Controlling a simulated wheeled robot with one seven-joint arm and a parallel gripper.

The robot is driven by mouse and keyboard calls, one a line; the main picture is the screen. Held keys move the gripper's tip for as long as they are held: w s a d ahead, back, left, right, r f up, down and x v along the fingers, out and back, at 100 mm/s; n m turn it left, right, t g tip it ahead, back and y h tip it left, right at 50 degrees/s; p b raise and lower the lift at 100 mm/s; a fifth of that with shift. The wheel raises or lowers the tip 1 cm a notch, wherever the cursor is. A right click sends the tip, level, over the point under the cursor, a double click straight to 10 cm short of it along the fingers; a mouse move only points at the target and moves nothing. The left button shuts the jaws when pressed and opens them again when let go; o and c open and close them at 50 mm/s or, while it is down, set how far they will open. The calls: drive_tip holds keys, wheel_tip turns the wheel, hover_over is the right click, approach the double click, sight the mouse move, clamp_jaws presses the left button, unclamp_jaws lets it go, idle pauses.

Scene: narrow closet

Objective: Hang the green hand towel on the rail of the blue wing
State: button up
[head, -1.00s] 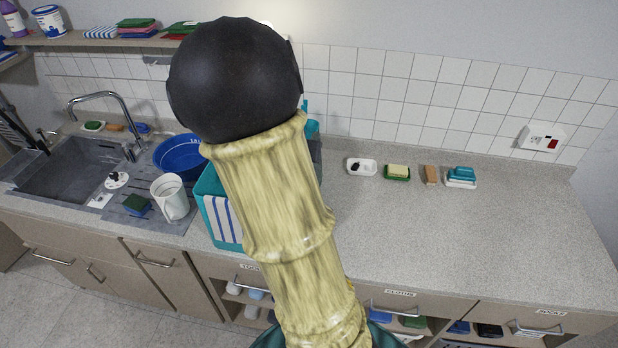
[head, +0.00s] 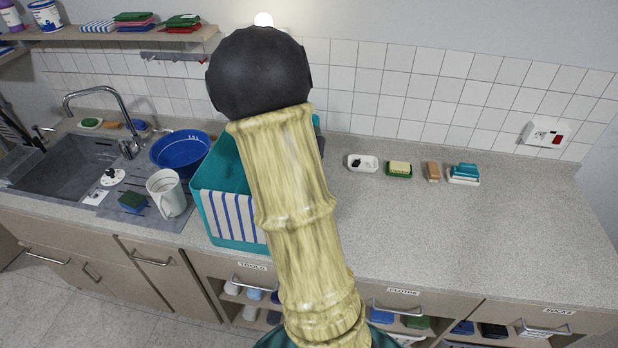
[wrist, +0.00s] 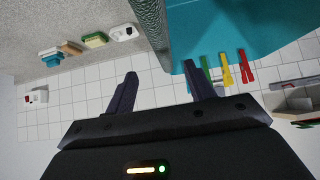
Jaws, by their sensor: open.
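My gripper (wrist: 160,84) is open in the wrist view, with nothing between its two dark fingers. In the head view it is hidden behind my arm, which reaches over the teal crate. Folded green cloths lie on the wall shelf, on a left stack (head: 133,17) and a right stack (head: 182,20). Another green cloth (head: 416,322) shows in the open compartment under the counter. I cannot tell which, if any, is the green hand towel. I cannot make out the blue wing or its rail in either view.
The teal crate (head: 228,158) stands on the counter with a striped cloth (head: 228,212) over its front. A blue basin (head: 180,152) and white jug (head: 166,193) stand left. The counter's right part (head: 480,225) is clear.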

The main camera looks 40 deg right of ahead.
drive_tip(key=shift+x, duration=1.8)
drive_tip(key=shift+p+x, duration=0.9)
drive_tip(key=shift+x, duration=1.7)
drive_tip(key=shift+w+a, duration=0.1)
drive_tip(key=shift+a, duration=0.05)
drive_tip(key=shift+r, duration=0.1)
clamp_jaws()
